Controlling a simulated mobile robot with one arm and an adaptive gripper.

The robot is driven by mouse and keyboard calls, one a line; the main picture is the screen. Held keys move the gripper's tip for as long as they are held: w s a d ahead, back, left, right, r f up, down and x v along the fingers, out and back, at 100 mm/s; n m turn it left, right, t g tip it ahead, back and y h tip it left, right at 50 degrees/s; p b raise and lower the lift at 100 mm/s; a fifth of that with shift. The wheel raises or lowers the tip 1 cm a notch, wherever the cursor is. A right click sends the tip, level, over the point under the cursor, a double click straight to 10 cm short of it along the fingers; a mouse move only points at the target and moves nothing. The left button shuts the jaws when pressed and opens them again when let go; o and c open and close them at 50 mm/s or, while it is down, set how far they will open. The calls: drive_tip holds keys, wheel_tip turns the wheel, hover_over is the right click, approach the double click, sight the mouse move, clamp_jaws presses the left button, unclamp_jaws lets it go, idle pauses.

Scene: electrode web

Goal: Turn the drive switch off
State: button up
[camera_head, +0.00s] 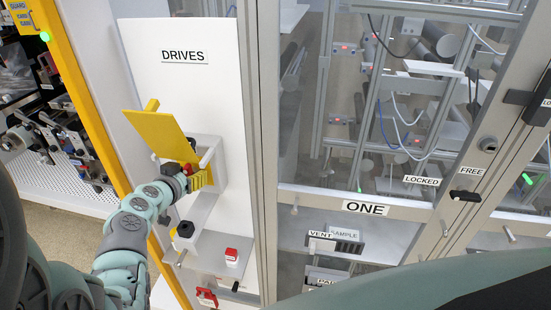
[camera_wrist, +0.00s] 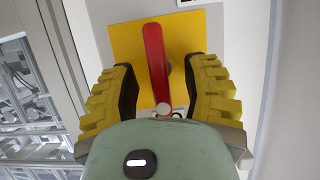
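The drive switch has a red lever handle (camera_wrist: 155,60) in front of a square yellow plate (camera_wrist: 190,35). In the wrist view the lever runs lengthwise between the two yellow ribbed fingers of my gripper (camera_wrist: 165,92). The fingers are open, with a gap to the lever on each side. In the head view my gripper (camera_head: 198,178) is at the grey box under the DRIVES label (camera_head: 183,56). A bit of red (camera_head: 190,168) shows beside the fingers. Most of the switch is hidden there by my wrist and a tilted yellow plate (camera_head: 155,130).
Below the box are a black knob on a yellow base (camera_head: 185,230) and a red switch on a white block (camera_head: 232,256). A yellow post (camera_head: 75,75) stands left.

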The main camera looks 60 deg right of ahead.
clamp_jaws()
drive_tip(key=shift+f+b, duration=0.2)
drive_tip(key=shift+b, duration=0.4)
